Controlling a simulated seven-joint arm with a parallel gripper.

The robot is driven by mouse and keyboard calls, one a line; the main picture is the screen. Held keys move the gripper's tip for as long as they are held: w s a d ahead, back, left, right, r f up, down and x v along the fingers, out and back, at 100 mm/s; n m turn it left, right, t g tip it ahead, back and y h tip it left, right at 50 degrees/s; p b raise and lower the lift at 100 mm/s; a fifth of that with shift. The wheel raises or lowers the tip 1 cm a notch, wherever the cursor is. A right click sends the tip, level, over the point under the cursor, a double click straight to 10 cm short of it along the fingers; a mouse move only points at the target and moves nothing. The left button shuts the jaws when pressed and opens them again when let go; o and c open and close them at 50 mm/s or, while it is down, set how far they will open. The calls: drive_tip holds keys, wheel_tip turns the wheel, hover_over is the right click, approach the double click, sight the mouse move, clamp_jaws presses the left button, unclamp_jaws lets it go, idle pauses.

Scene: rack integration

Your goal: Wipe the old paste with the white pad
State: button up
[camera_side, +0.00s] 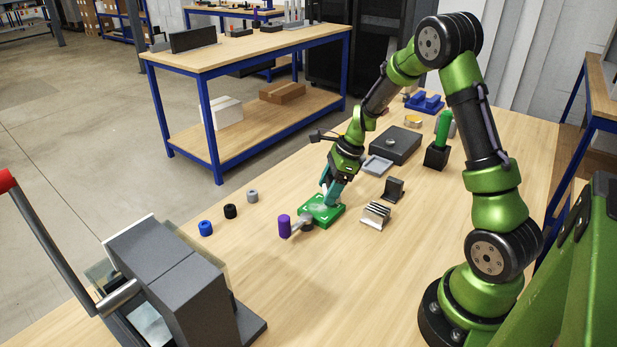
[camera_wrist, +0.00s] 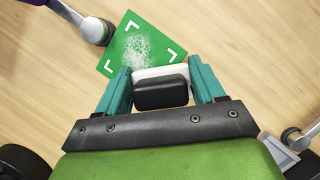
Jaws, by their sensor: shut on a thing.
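A green square board (camera_wrist: 140,30) with white corner marks lies on the table, and it also shows in the side view (camera_side: 334,220). A grey-white speckled patch of old paste (camera_wrist: 138,47) covers its middle. My gripper (camera_wrist: 160,85) has its teal fingers shut on a black block with a white pad (camera_wrist: 150,72) under it. The pad is at the board's near edge in the wrist view; I cannot tell if it touches the board. In the side view my gripper (camera_side: 331,196) is over the board and hides part of it, and the pad is hard to make out.
A grey arm with a purple knob (camera_side: 284,226) stands at the board's left. A finned metal block (camera_side: 376,215) and a black stand (camera_side: 394,190) are to the right. Behind are a grey tray (camera_side: 377,166) and a dark box (camera_side: 395,145).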

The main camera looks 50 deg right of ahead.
sight(329, 179)
drive_tip(key=shift+r, duration=3.6)
